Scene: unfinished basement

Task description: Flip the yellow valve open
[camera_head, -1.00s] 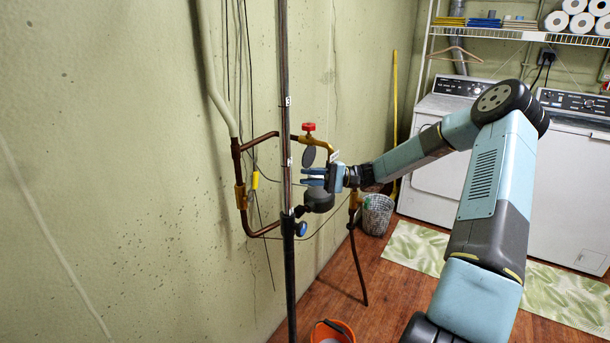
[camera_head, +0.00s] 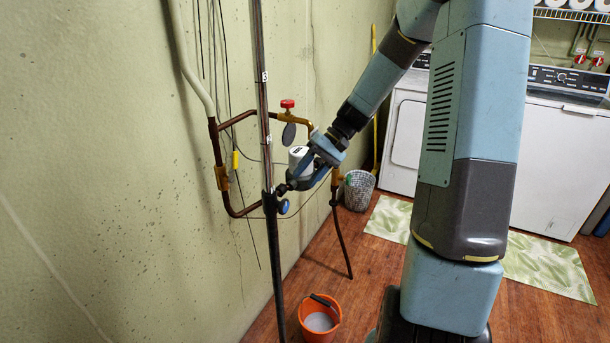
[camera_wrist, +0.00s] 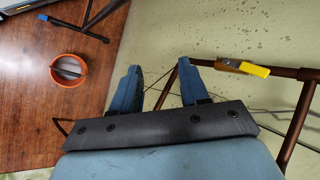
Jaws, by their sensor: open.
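The yellow valve handle (camera_head: 235,160) sits on a brass valve body (camera_head: 221,178) on the copper pipe at the left wall. The handle stands roughly upright beside the pipe. In the wrist view the yellow handle (camera_wrist: 255,70) points right from the brass body (camera_wrist: 229,65), roughly along the pipe. My gripper (camera_head: 293,187) is to the right of the valve and slightly lower in the head view, tilted down and left. In the wrist view its two blue fingers (camera_wrist: 158,70) are spread and empty, with the valve beyond and right of the right finger. They appear apart from it.
A red-handled valve (camera_head: 287,103) is on the upper pipe. An orange bucket (camera_head: 335,325) stands on the floor. Thin cables hang by the wall.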

